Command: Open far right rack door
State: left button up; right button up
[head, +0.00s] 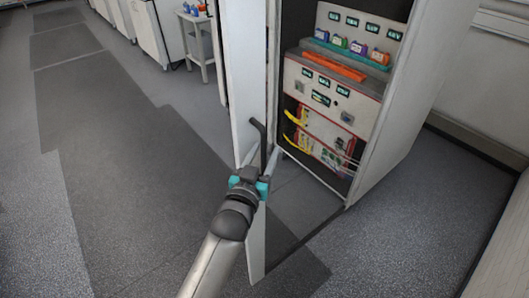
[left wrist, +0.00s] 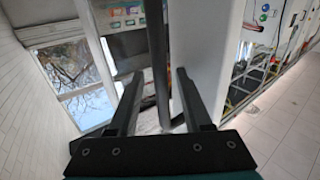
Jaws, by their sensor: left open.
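The rack door (head: 248,80) is a tall white panel standing open at the left side of the rack (head: 395,125), whose inside shows. Its handle (head: 262,140) is a dark upright bar. My left gripper (head: 255,173), with teal parts, is at the handle, low on the door. In the left wrist view the dark handle (left wrist: 157,55) runs between the two fingers of my open left gripper (left wrist: 159,78), with the white door (left wrist: 207,45) to its right. I cannot tell whether a finger touches the handle. My right gripper is not in view.
The rack holds instrument panels with displays, an orange tray (head: 334,66), coloured cells and yellow cables. A small white table (head: 196,22) with bottles stands at the back. The grey floor (head: 110,180) left of the door is clear. A wall closes the right side.

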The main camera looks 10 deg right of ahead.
pick_arm(q)
jog(key=shift+f, duration=0.1)
jog(key=shift+s+a, duration=0.35)
jog(key=shift+s, duration=0.2)
jog(key=v, duration=1.4)
jog(key=s+a+f+g+y+b, duration=0.2)
jog(key=s+a+f+b, duration=0.1)
jog(key=f, duration=0.9)
jog(key=s+a+f+n+g+y+b, duration=0.1)
jog(key=s+a+f+g+b, duration=0.15)
jog(key=f, duration=1.05)
jog(key=s+a+f+g+y+b, duration=0.2)
jog(key=a+f+b, duration=0.15)
jog(key=f, duration=0.85)
jog(key=s+a+f+n+g+y+b, duration=0.1)
jog(key=s+a+f+g+b, duration=0.2)
jog(key=s+f, duration=0.9)
jog(key=s+a+f+n+g+y+b, duration=0.1)
jog(key=s+a+f+g+y+b, duration=0.1)
jog(key=s+a+f+g, duration=0.3)
jog(key=s+a+f+b, duration=0.1)
jog(key=s+a+f, duration=0.2)
jog(key=s+f, duration=0.4)
jog(key=shift+s+a, duration=0.4)
jog(key=shift+s, duration=1.25)
